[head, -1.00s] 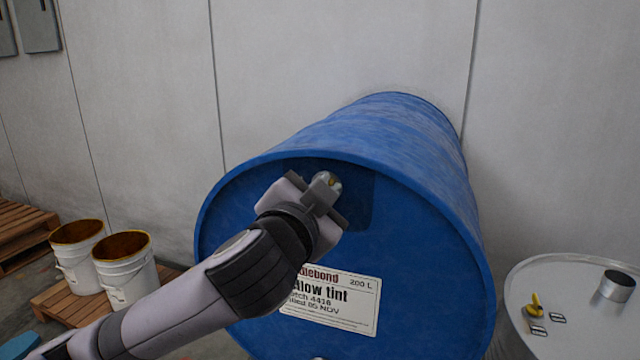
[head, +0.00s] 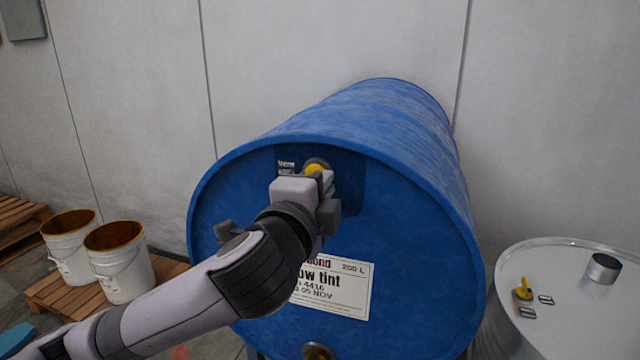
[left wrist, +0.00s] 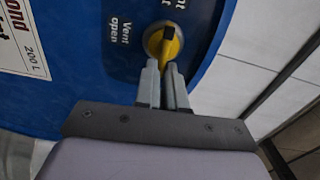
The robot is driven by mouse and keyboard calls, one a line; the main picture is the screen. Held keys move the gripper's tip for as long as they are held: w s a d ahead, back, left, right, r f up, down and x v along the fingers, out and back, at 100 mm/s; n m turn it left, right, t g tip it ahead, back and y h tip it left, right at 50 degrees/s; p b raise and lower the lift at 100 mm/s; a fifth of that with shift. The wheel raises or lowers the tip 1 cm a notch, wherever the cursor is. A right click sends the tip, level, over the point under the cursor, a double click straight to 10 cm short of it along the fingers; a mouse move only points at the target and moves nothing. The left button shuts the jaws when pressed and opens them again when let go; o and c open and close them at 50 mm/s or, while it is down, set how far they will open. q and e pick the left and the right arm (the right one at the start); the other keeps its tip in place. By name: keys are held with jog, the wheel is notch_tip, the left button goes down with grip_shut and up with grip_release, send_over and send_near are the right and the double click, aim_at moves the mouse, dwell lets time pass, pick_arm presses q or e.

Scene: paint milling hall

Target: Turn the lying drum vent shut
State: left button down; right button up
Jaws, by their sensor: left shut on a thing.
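The blue drum (head: 410,190) lies on its side with its round end facing me. Its yellow vent handle (head: 316,168) sits high on that end, partly hidden by my left gripper (head: 327,185). In the left wrist view the vent handle (left wrist: 167,42) has a black mark, and its lever runs down between the fingers of my left gripper (left wrist: 164,85), which are shut on it. A label reading "Vent open" (left wrist: 125,32) is left of the handle. A second label above it is cut off by the picture edge. My right gripper is not in view.
An upright pale metal drum (head: 575,325) stands at the right, with a yellow lever (head: 522,292) and a short metal collar (head: 603,268) on top. Two white buckets (head: 122,275) stand on a wooden pallet (head: 60,298) at the left. A wall is close behind the blue drum.

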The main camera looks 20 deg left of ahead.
pick_arm(q)
jog(key=shift+f+m, duration=0.1)
jog(key=shift+m, duration=0.4)
jog(key=c, duration=1.2)
grip_release()
jog(key=shift+s, duration=0.1)
jog(key=s+b, duration=0.1)
jog(key=s, duration=0.6)
jog(key=shift+a, duration=0.1)
